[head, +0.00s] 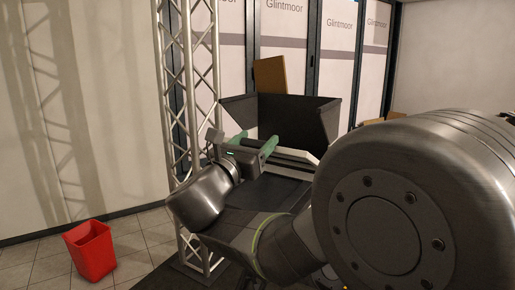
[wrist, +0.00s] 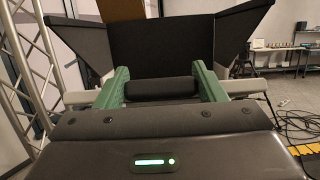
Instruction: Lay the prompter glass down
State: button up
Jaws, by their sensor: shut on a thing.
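The prompter's black hood (head: 285,115) stands open at mid-picture in the head view, its side panels flared; it also fills the upper middle of the wrist view (wrist: 165,45). My gripper (head: 254,141) is at the hood's near side. In the wrist view its two green fingers (wrist: 160,80) are shut on a dark padded bar (wrist: 160,89), which lies crosswise between them. A pale frame rail (head: 296,156) runs to the right of the fingers in the head view. I cannot make out the glass pane itself, nor its tilt.
A metal truss tower (head: 193,90) stands close on the left of the gripper. A red bin (head: 90,250) is on the floor at left. A cardboard box (head: 270,75) shows behind the hood. Cables (wrist: 297,124) lie at right in the wrist view.

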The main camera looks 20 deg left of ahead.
jog(key=shift+s+f+t+b, duration=0.15)
jog(key=shift+s+f+b, duration=0.05)
jog(key=shift+f+b, duration=0.35)
jog(key=shift+s+f+t+b, duration=0.15)
jog(key=shift+f+b, duration=0.3)
jog(key=shift+b, duration=0.05)
jog(key=f+b, duration=0.1)
jog(key=s+f+b, duration=0.1)
jog(key=f+b, duration=0.1)
jog(key=shift+s+a+f+t, duration=0.15)
jog(key=shift+s+t, duration=0.15)
jog(key=o, duration=1.4)
jog(key=shift+s, duration=0.2)
jog(key=s, duration=0.4)
jog(key=s+a, duration=0.1)
jog(key=s, duration=0.3)
jog(key=s+b, duration=0.1)
jog(key=s, duration=0.3)
jog(key=shift+s+a+f, duration=0.15)
jog(key=shift+s, duration=0.2)
